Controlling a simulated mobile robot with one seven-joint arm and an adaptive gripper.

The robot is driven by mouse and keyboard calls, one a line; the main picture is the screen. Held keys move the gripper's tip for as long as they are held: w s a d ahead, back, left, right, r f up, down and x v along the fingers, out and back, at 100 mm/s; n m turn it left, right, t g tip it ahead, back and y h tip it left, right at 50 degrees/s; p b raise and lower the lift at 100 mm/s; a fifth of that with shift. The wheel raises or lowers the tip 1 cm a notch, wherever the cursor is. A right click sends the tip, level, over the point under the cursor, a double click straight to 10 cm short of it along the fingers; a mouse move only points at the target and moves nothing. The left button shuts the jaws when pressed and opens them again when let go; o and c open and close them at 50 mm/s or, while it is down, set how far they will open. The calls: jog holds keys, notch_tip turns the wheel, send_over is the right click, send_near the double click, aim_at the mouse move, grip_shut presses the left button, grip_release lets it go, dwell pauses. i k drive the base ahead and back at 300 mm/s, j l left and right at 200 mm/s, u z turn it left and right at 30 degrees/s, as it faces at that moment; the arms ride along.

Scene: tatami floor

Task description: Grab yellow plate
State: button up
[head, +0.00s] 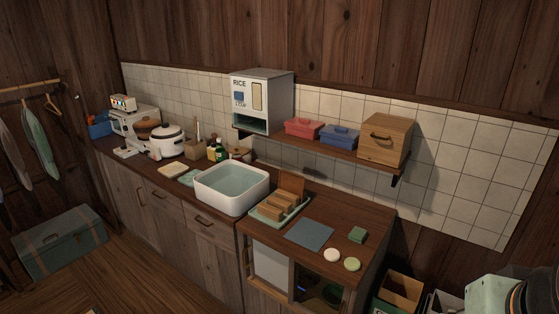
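No thing in the head view is clearly a yellow plate. A flat, pale yellow squarish item (173,170) lies on the counter left of the sink; I cannot tell whether it is a plate or a cloth. A small round pale yellow-green disc (352,264) lies near the front edge of the lower right cabinet top, beside a whitish disc (332,255). Both discs look small.
A white sink basin (232,190) divides the counter. A rack with wooden blocks (278,206), a blue-grey mat (310,235) and a green block (357,235) occupy the right cabinet top. A shelf (330,154) overhangs it. Open boxes (402,288) stand at lower right.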

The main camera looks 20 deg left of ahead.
aim_at(172, 170)
jog(key=u, duration=1.3)
jog(key=i+j+u, duration=0.15)
jog(key=i, duration=0.25)
jog(key=i+j+u, duration=0.1)
jog(key=i, duration=0.25)
